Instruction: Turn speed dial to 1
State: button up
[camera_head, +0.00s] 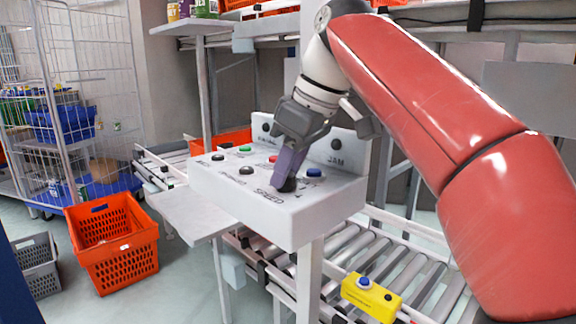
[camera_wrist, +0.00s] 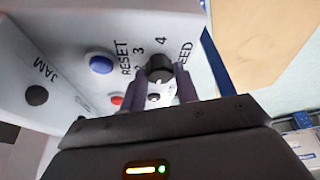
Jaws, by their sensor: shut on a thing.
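The speed dial (camera_head: 287,186) is a black knob near the front edge of the white control box (camera_head: 210,190), beside the printed word SPEED. My gripper (camera_head: 285,176) reaches down to it, and its purple fingers partly hide the knob in the head view. In the wrist view, the dial (camera_wrist: 160,67) sits between the two fingertips of my gripper (camera_wrist: 161,82), which is shut on it. The printed numbers 4 and 3 show around the dial, with 2 partly hidden. I cannot read which number the dial points to.
A blue button (camera_head: 314,172) by RESET stands close to the dial. Other buttons include a red one (camera_head: 272,158), a green one (camera_head: 245,148) and a black one (camera_head: 246,170). A roller conveyor (camera_head: 385,255) runs below. An orange tote (camera_head: 113,240) stands on the floor at left.

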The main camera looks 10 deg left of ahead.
jog(key=shift+n+g, duration=0.3)
jog(key=shift+n, duration=0.5)
jog(key=o, duration=1)
jog(key=shift+c, duration=0.2)
